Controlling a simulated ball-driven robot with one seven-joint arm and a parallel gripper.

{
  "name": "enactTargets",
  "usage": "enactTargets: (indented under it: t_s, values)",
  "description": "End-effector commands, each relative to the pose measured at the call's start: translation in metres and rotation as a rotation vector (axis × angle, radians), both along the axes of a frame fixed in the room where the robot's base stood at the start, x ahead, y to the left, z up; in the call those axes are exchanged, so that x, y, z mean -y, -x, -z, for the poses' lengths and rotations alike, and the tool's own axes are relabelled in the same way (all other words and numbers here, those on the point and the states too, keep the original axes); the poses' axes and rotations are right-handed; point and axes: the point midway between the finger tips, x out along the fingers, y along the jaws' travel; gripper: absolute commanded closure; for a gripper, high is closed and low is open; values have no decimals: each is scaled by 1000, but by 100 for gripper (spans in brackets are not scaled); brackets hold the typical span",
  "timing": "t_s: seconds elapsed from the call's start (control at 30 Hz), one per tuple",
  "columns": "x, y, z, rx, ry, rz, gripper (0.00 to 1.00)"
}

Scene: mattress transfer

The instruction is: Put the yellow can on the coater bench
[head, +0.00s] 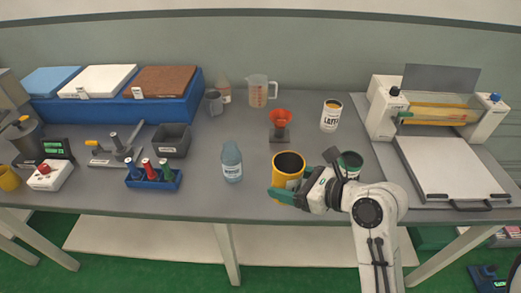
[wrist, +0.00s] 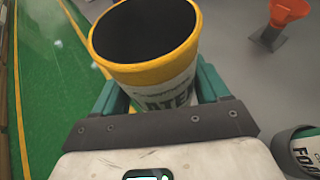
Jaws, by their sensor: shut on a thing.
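The yellow can (head: 288,167) is open-topped and dark inside, near the front edge of the main bench. In the wrist view the can (wrist: 150,72) shows a yellow rim and a white label with green letters, partly hidden. My gripper (head: 290,191) is shut on it, with green fingers on both sides; in the wrist view my gripper (wrist: 165,98) also holds it. I cannot tell whether its base touches the bench. The coater bench (head: 408,197) is at the right, carrying a white coater (head: 436,112) with a yellow roller and a pale flat bed.
A white-and-yellow can (head: 331,115) stands behind my gripper; a green-and-white can (head: 350,160) stands beside my wrist. An orange funnel on a stand (head: 280,122), a blue bottle (head: 231,161) and a measuring jug (head: 259,91) are nearby. Bare coater bench surface shows around the coater.

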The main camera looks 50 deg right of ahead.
Motion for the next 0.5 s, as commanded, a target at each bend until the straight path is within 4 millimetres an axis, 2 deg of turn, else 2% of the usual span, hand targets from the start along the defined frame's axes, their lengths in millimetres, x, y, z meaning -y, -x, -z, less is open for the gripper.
enactTargets:
  t_s: [0.37,0.5]
  values:
    - [21,-74,33,-1,-1,-2,62]
    - [27,-97,57,-4,-2,-1,62]
